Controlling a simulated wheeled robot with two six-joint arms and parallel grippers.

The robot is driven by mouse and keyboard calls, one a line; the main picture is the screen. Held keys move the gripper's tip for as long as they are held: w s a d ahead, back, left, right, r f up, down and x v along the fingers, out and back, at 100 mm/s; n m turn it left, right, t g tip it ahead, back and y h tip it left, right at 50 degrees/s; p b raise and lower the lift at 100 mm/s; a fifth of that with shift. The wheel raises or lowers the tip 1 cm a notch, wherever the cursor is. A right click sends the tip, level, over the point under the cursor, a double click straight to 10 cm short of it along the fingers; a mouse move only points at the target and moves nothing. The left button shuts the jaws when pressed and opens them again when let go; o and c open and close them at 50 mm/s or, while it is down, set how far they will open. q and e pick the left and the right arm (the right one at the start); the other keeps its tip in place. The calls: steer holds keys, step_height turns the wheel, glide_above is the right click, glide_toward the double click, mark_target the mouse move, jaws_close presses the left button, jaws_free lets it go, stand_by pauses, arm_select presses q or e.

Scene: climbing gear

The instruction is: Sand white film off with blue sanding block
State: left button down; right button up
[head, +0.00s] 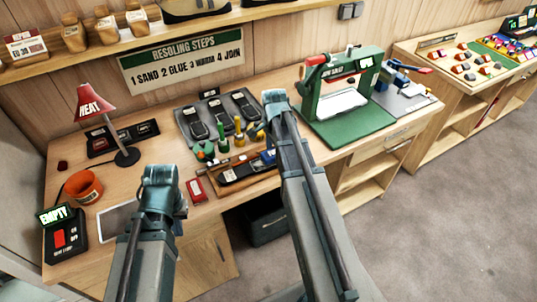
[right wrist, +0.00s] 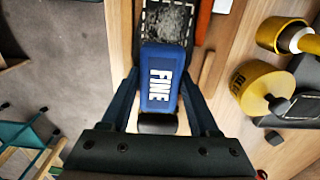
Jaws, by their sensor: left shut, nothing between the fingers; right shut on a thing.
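The blue sanding block (right wrist: 160,80), marked FINE, is held between the fingers of my right gripper (right wrist: 163,95), which is shut on it. In the right wrist view its far end is against or just over a dark sole piece with mottled whitish film (right wrist: 168,20) inside a dashed white outline. I cannot tell whether they touch. In the head view a bit of the blue block (head: 268,156) shows by the wooden tray (head: 232,189), partly hidden by my right arm. My left gripper (head: 163,205) is shut and empty over the left bench, its fingertips largely hidden.
Yellow pots (right wrist: 255,88) stand right of the block in the wrist view. A grey tray with dark shoes (head: 214,108) lies behind the work spot. A green press (head: 341,90) stands to the right; a red lamp (head: 97,102) and orange pot (head: 84,186) to the left.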

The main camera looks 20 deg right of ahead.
mark_target(258, 165)
steer(key=shift+d, duration=0.5)
steer(key=shift+f, duration=0.1)
steer(key=shift+c, duration=0.6)
steer(key=shift+a, duration=1.7)
steer(key=shift+a, duration=0.1)
steer(key=shift+s+a, duration=0.15)
steer(key=shift+a, duration=1.35)
steer(key=shift+a, duration=0.1)
